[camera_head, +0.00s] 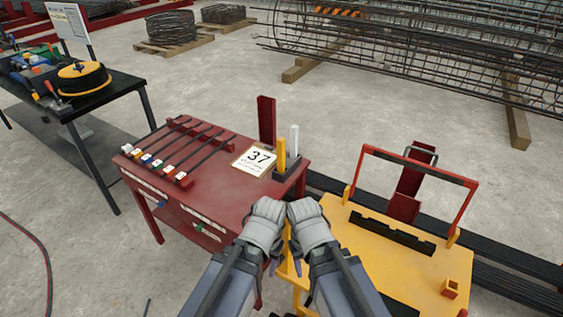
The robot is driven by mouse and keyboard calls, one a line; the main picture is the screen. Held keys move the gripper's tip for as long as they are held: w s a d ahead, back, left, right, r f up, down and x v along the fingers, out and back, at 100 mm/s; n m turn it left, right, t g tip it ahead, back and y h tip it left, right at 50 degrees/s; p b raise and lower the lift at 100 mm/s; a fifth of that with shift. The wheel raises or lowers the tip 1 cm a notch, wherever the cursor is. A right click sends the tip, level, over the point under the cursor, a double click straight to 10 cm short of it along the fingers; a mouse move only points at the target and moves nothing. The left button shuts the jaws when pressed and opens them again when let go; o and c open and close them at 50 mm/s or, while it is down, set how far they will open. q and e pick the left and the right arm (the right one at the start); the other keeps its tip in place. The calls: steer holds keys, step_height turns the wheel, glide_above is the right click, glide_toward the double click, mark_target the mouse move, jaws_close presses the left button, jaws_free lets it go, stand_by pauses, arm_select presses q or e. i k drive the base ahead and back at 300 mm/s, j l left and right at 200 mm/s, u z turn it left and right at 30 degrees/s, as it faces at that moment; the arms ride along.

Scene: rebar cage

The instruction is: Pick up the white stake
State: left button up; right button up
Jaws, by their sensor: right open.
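The white stake (294,140) stands upright in a dark holder (289,168) at the right rear part of the red table (222,190). A yellow stake (281,156) stands beside it in the same holder, to its left. My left gripper (265,228) and my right gripper (307,228) are side by side at the table's near right corner, lower in the picture than the holder and apart from the white stake. My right gripper is open. The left gripper's fingers are too unclear to tell their opening.
A card marked 37 (254,159) lies left of the holder. Several dark rods (185,150) lie on red rails on the table. A dark red post (266,121) rises behind. A yellow bench (372,245) with a red frame is on the right.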

mark_target(294, 129)
steer(key=k+z, duration=0.5)
steer(key=i+j+z, duration=0.35)
steer(key=j+z, duration=0.15)
steer(key=j, duration=0.2)
steer(key=i+j+z, duration=0.25)
steer(key=j, duration=0.15)
steer(key=j+z, duration=0.25)
steer(key=j, duration=0.15)
steer(key=i+j, duration=0.1)
steer(key=j, duration=0.15)
steer(key=i+j, duration=0.1)
steer(key=j, duration=0.2)
